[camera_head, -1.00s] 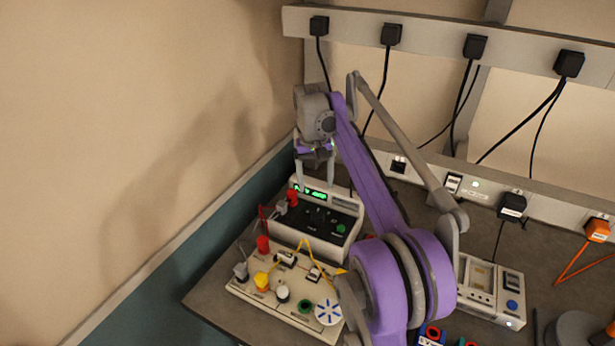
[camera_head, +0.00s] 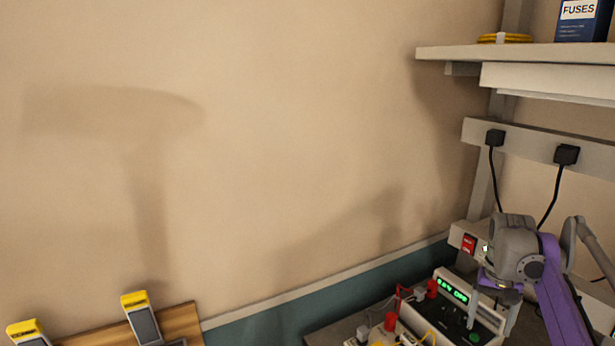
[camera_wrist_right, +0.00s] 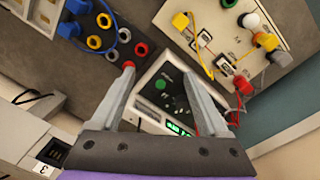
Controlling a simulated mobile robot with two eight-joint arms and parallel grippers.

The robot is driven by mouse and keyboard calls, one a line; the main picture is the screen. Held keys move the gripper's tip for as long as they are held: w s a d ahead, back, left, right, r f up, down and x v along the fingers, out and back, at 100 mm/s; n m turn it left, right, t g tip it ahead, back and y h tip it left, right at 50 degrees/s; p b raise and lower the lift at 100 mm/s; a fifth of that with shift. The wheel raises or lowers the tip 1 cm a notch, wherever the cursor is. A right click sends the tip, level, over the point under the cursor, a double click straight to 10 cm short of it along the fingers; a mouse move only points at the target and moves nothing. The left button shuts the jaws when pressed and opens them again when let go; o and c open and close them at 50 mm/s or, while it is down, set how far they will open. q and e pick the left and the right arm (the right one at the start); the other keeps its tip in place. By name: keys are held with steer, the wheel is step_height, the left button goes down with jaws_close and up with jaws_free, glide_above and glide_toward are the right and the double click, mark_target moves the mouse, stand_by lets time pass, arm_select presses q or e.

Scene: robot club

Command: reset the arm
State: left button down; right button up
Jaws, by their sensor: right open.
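My right gripper (camera_head: 492,308) is at the right edge of the head view, on the end of my purple and grey arm. It points down beside and over a bench unit with a green display (camera_head: 452,290). In the right wrist view, my right gripper (camera_wrist_right: 160,72) has its two fingers spread apart, with nothing held between them. The bench unit (camera_wrist_right: 152,92) shows below and between the fingers there. Whether the fingers touch it, I cannot tell. My left gripper is not in view.
A cream board with coloured terminals (camera_wrist_right: 205,22) lies near the bench unit. A dark block with coloured sockets (camera_wrist_right: 75,30) is to its left. A shelf (camera_head: 530,52) juts from the wall above. Two yellow-topped devices (camera_head: 140,315) stand at lower left.

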steer(key=s+a+f+n+t, duration=0.1)
steer(key=s+a+n+t, duration=0.1)
steer(key=s+a, duration=0.5)
steer(key=s+a+f+n+t, duration=0.3)
steer(key=s+a+f+t, duration=0.1)
steer(key=s+a+f, duration=1)
steer(key=s+a, duration=0.1)
steer(key=s, duration=0.2)
steer(key=shift+a+n+y, duration=0.25)
steer(key=shift+n+y, duration=0.05)
steer(key=shift+n, duration=0.1)
steer(key=shift+d, duration=0.1)
